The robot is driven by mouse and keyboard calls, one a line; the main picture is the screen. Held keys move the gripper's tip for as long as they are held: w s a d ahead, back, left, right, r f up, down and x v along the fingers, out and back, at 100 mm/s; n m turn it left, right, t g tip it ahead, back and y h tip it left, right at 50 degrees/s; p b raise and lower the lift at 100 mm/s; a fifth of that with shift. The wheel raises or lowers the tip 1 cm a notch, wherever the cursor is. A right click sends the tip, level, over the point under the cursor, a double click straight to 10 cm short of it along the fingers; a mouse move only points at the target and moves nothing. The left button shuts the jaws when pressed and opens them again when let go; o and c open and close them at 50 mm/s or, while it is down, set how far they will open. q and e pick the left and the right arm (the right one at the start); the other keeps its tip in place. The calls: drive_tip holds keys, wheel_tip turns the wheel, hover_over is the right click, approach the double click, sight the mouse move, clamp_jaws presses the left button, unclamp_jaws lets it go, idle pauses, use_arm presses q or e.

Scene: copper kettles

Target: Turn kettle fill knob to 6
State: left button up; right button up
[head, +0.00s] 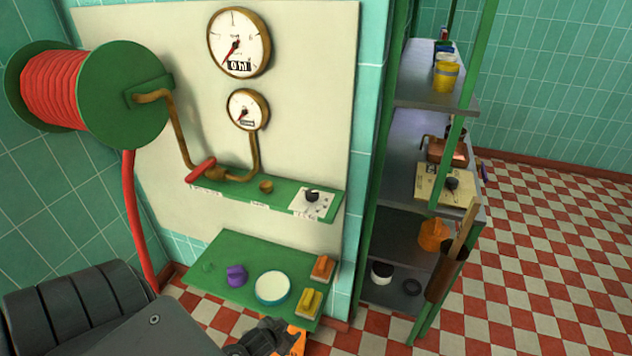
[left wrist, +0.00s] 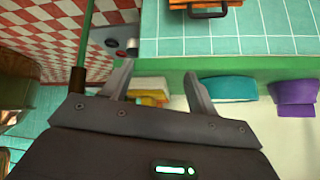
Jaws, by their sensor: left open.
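A small black knob (head: 312,196) sits on a white marked plate (head: 302,206) at the right end of the upper green shelf. Its markings are too small to read. Another dark knob (head: 452,183) sits on a cream panel (head: 433,186) on the rack to the right. I cannot tell from labels which is the kettle fill knob. My left gripper (head: 284,341) is low at the front edge of the lower green shelf, well below and apart from the black knob. In the left wrist view its fingers (left wrist: 160,85) are spread and empty. My right gripper is not in view.
The lower shelf (head: 215,265) holds a purple item (head: 237,275), a white dish (head: 272,287), a yellow block (head: 309,303) and an orange block (head: 323,268). A red lever (head: 201,169) and brass pipe stand left of the knob. A metal rack (head: 405,160) stands right.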

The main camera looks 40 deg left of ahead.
use_arm(q)
drive_tip(key=w+a+r+t+p, duration=0.15)
drive_tip(key=w+r, duration=0.25)
drive_tip(key=r, duration=0.8)
drive_tip(key=w+r+t+p, duration=0.2)
drive_tip(key=w+r+t, duration=0.15)
drive_tip(key=r, duration=0.95)
drive_tip(key=t+p, duration=0.1)
drive_tip(key=t, duration=0.4)
approach(315, 189)
drive_tip(key=shift+n, duration=0.4)
drive_tip(key=w, duration=0.3)
drive_tip(key=w+p, duration=0.1)
drive_tip(key=w, duration=0.2)
drive_tip(key=w+a+p, duration=0.1)
drive_tip(key=w, duration=0.2)
drive_tip(key=shift+r, duration=0.15)
drive_tip(key=shift+w+p, duration=0.3)
drive_tip(key=shift+w, duration=0.4)
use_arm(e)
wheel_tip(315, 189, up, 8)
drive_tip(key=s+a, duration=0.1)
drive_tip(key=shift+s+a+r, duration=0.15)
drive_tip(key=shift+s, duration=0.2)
use_arm(q)
drive_tip(key=shift+c, duration=0.2)
drive_tip(key=c, duration=1)
drive_tip(key=shift+o, duration=0.2)
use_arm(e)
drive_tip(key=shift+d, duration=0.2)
